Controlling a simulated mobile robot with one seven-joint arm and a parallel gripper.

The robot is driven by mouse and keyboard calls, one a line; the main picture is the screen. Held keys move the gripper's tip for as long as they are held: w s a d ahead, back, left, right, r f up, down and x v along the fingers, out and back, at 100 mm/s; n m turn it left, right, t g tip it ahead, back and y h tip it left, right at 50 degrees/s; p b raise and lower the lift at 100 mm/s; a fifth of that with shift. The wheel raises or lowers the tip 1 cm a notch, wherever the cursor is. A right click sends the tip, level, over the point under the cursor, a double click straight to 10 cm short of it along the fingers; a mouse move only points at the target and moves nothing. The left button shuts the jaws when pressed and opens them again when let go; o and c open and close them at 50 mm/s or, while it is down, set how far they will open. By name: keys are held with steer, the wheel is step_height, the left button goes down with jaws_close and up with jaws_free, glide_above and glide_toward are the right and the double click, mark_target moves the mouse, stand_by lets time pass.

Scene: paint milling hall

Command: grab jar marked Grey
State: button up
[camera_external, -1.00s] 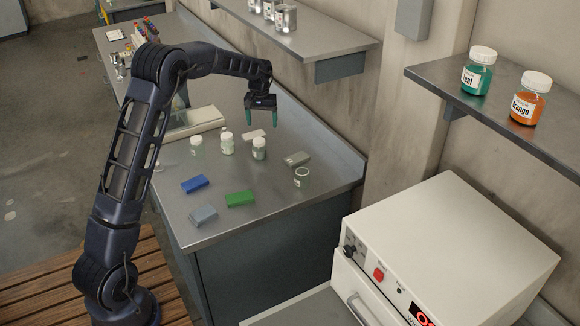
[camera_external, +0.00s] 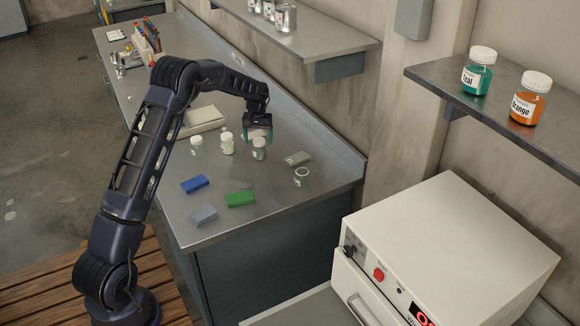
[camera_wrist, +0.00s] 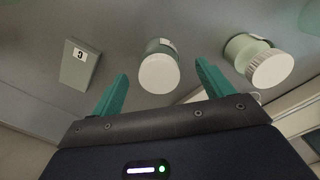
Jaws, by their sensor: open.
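My gripper (camera_external: 258,137) is open and points down just above a small white-lidded jar (camera_external: 259,152) on the bench. In the wrist view this jar (camera_wrist: 159,72) lies between the two green fingers, with a gap on each side. A second white-lidded jar (camera_external: 227,144) stands to its left, and a third jar (camera_external: 197,146) further left. One neighbouring jar also shows at the right of the wrist view (camera_wrist: 262,62). The jars' label words are too small or turned away to read, so I cannot tell which is marked Grey.
An open-topped jar (camera_external: 301,178) and a grey block (camera_external: 297,159) stand to the right. Blue (camera_external: 195,184), green (camera_external: 240,198) and grey-blue (camera_external: 204,214) blocks lie in front. A pale flat device (camera_external: 203,117) lies behind. Teal (camera_external: 478,72) and Orange (camera_external: 529,99) jars stand on a shelf.

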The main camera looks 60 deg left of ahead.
mark_target(259, 149)
steer(key=f, duration=0.5)
steer(key=shift+w+a, duration=0.1)
steer(key=shift+w, duration=0.1)
steer(key=shift+c, duration=0.5)
steer(key=c, duration=1)
